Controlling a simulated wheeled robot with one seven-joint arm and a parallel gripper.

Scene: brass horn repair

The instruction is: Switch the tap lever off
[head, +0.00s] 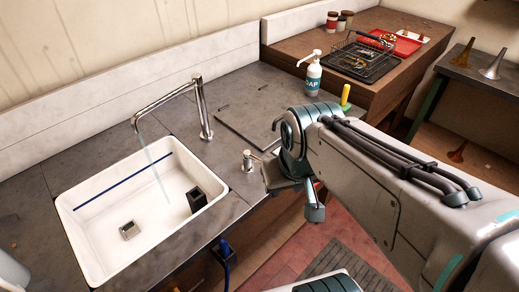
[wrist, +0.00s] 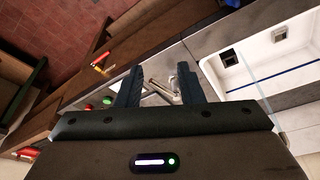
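A chrome tap (head: 203,105) stands behind the sink, and a thin stream of water (head: 152,170) falls from its spout into the white sink (head: 70,215). A small metal tap lever (head: 248,160) sits on the counter at the sink's right. In the wrist view, metal tap parts (wrist: 161,92) show between and beyond the fingers. My gripper (wrist: 160,70) is open, its two dark fingers spread apart. In the head view, my gripper (head: 270,172) is just right of the lever, partly hidden by my wrist. I cannot tell whether a finger touches the lever.
A dark block (head: 196,201) stands in the sink's right side. A soap bottle (head: 313,75) and an upright yellow-topped item (head: 345,94) are behind my wrist. A black wire rack (head: 362,62) and red tray (head: 400,44) sit on the wooden bench.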

